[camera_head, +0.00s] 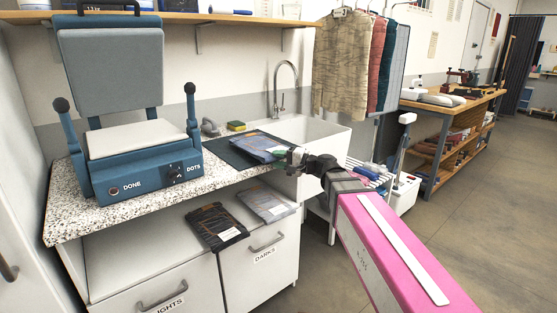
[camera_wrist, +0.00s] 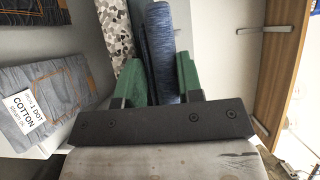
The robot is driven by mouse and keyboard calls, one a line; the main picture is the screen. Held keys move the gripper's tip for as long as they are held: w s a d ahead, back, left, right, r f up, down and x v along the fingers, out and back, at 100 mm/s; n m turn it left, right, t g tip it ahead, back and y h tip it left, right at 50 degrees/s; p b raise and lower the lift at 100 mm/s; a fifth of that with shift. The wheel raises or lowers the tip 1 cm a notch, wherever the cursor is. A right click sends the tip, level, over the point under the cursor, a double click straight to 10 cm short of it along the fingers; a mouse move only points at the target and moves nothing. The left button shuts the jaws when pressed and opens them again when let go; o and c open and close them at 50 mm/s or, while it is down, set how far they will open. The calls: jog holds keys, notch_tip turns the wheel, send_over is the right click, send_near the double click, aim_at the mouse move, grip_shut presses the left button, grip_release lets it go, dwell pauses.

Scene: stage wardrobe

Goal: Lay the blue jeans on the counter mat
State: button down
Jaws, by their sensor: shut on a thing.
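The folded blue jeans (camera_head: 262,147) lie over the dark counter mat (camera_head: 232,152), near the counter's right end by the sink. I cannot tell whether they rest fully on it. My gripper (camera_head: 289,156) reaches in from the right and is shut on the near right edge of the jeans. In the wrist view my gripper's green fingers (camera_wrist: 160,72) stand on both sides of the blue jeans (camera_wrist: 157,35). The gripped edge is partly hidden by the fingers.
A blue press (camera_head: 145,160) stands open on the speckled counter (camera_head: 80,213). A sponge (camera_head: 236,126) lies behind the mat, beside the sink (camera_head: 325,133). Clothes (camera_head: 345,65) hang at right.

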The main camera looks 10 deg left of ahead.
jog(key=shift+f, duration=0.35)
dwell(0.3)
grip_release()
dwell(0.5)
jog(key=s+d, duration=0.7)
jog(key=d, duration=0.1)
jog(key=shift+d, duration=0.2)
dwell(0.9)
jog(key=shift+s, duration=0.1)
